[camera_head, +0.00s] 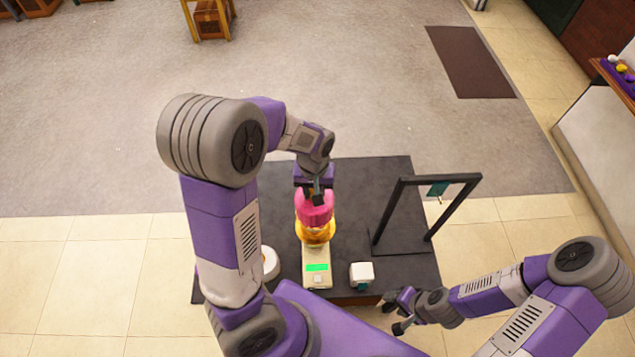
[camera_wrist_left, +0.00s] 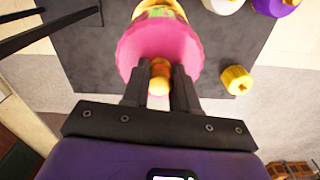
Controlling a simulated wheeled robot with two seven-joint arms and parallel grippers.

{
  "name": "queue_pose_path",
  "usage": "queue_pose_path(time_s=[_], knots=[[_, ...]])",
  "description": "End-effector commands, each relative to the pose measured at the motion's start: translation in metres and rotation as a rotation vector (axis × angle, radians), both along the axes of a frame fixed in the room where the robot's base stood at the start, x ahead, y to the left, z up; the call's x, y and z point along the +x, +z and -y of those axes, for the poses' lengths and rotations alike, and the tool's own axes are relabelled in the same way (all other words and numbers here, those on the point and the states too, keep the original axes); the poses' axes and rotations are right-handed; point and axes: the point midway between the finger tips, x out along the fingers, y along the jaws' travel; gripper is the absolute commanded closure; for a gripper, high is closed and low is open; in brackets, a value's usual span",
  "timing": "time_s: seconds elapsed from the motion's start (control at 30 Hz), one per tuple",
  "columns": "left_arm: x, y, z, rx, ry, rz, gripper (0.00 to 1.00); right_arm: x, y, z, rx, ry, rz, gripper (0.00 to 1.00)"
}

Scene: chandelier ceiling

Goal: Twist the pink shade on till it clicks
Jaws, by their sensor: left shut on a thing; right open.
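The pink shade (camera_head: 314,209) sits upright on top of an orange-yellow body (camera_head: 316,236) near the middle of the dark table. My left gripper (camera_head: 316,194) is over its top. In the left wrist view, the fingers of my left gripper (camera_wrist_left: 160,88) are on either side of a small orange knob (camera_wrist_left: 159,77) at the pink shade (camera_wrist_left: 133,50), shut on it. Whether the shade is fully seated on the body cannot be seen. My right gripper (camera_head: 393,313) is open and empty beyond the table's front right edge.
A pale device with a green display (camera_head: 317,268) stands in front of the lamp. A white-and-teal block (camera_head: 361,274) and a black frame (camera_head: 430,181) are to the right. A white round object (camera_head: 270,263) is to the left. A yellow cylinder (camera_wrist_left: 237,80) lies on the table.

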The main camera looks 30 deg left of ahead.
Motion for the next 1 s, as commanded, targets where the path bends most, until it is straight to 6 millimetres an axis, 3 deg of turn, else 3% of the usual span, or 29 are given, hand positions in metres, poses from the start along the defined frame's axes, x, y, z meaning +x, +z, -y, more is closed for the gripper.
queue_pose_path(time_s=[1.0], knots=[[0.0,-0.062,0.0,0.0,0.0,0.001,1.0,0.001,-0.008,0.0,0.0,0.0,0.001,0.46]])
